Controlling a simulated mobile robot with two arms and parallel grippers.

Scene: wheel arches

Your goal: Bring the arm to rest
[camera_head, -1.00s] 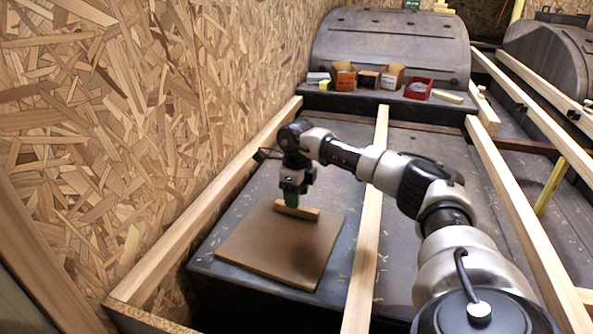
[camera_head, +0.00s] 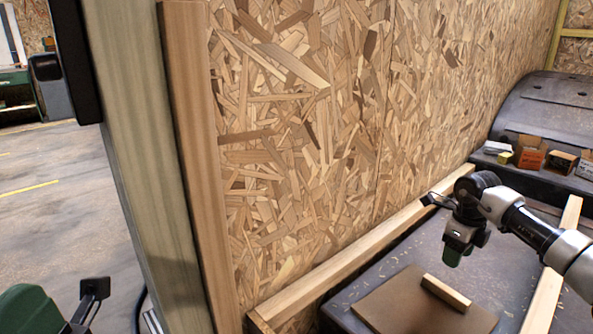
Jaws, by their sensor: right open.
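My right arm (camera_head: 535,230) reaches in from the right edge. Its gripper (camera_head: 453,258), dark with green fingertips, points down above a flat brown board (camera_head: 400,305). A short light wood block (camera_head: 446,291) lies on that board, just below and apart from the gripper. The gripper holds nothing that I can see; the gap between its fingers is hard to make out at this angle.
A chipboard wall (camera_head: 310,130) with a wooden rail (camera_head: 370,250) at its foot borders the dark floor panel. Small boxes (camera_head: 530,158) sit by the wheel arch (camera_head: 550,105). A wooden post (camera_head: 195,160) stands left, with open concrete floor (camera_head: 50,190) beyond.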

